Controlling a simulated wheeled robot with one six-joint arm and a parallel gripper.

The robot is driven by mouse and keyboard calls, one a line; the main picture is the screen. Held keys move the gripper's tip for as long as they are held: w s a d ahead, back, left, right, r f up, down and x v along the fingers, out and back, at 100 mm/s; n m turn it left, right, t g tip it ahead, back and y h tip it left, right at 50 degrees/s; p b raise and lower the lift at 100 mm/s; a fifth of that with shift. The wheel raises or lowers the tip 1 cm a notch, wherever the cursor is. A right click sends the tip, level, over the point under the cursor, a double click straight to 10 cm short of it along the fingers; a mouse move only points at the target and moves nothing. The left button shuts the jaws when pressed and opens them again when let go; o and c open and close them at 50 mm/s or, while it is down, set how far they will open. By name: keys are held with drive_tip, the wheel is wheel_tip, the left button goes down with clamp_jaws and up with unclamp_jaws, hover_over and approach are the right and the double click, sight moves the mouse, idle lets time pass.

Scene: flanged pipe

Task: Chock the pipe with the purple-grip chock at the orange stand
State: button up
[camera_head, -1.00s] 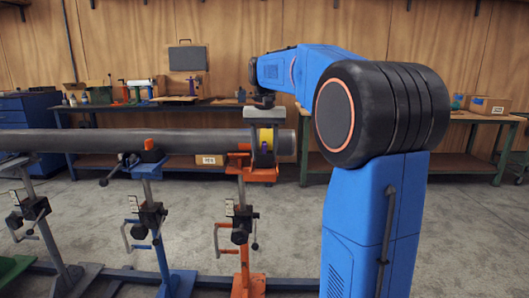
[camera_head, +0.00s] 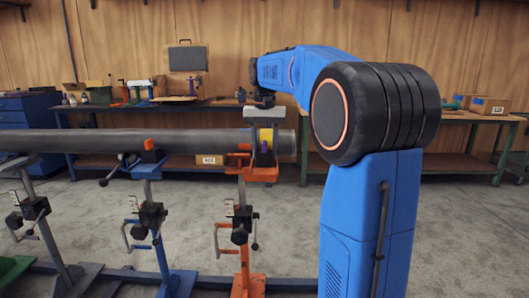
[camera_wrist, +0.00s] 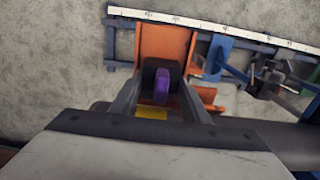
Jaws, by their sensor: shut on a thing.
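My gripper (camera_head: 264,142) is over the orange stand (camera_head: 243,225), near the right end of the grey pipe (camera_head: 195,141). It is shut on the purple-grip chock (camera_wrist: 163,84); in the wrist view the purple grip lies between my fingers (camera_wrist: 160,92), with a dark body around it. The orange cradle (camera_wrist: 167,40) is just beyond the chock there. In the head view my fingers hide most of the chock. A yellow patch shows by the fingers. I cannot tell whether the chock touches the pipe or the cradle.
A blue stand (camera_head: 158,235) with an orange piece (camera_head: 148,144) beside the pipe stands to the left, and a grey stand (camera_head: 45,225) farther left. Clamp handles stick out from the stands. A workbench (camera_head: 210,104) with tools stands behind. A white scale strip (camera_wrist: 215,27) crosses the wrist view.

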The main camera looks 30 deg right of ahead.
drive_tip(key=shift+w+d, duration=0.4)
drive_tip(key=shift+w, duration=0.25)
drive_tip(key=o, duration=1.3)
drive_tip(key=shift+s+a+r, duration=0.1)
drive_tip(key=shift+s+r, duration=0.05)
drive_tip(key=shift+r, duration=1)
drive_tip(key=shift+s+a+r, duration=0.1)
drive_tip(key=shift+r, duration=1.05)
drive_tip(key=shift+s+a+r, duration=0.1)
drive_tip(key=shift+s+r, duration=0.05)
drive_tip(key=shift+r, duration=1)
